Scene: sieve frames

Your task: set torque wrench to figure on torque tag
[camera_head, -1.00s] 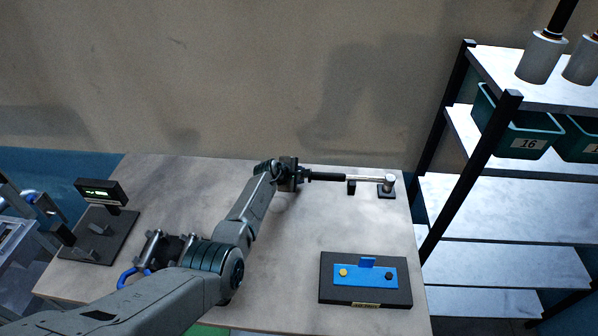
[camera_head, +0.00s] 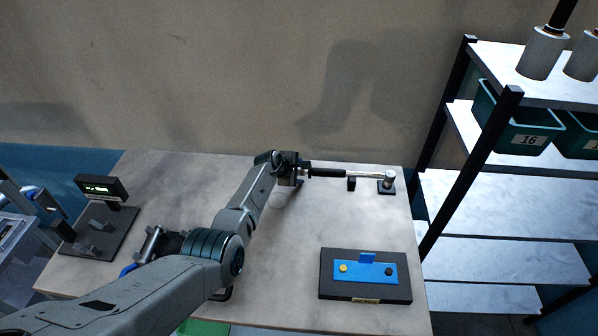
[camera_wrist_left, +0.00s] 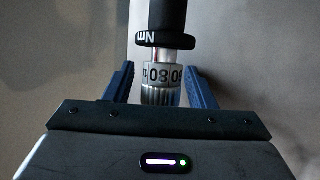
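The torque wrench (camera_head: 352,175) lies along the back of the table, with a black grip on the left and a silver shaft and head on the right, on small black supports. My left gripper (camera_head: 298,170) is at the left end of its grip. In the left wrist view, its two blue fingers (camera_wrist_left: 160,84) stand on either side of the wrench's numbered collar (camera_wrist_left: 161,75) and knurled silver knob, with visible gaps. Digits near "08" show under a black ring marked "Nm". A small pale label (camera_head: 366,300), perhaps the torque tag, is on the black block's front; its text is unreadable. My right gripper is not in view.
A black block (camera_head: 335,290) with a blue plate and yellow and black studs sits at the table's front right. A stand with a green-lit display (camera_head: 102,188) is at the left. Shelves with teal bins (camera_head: 525,135) stand right. The table's middle right is clear.

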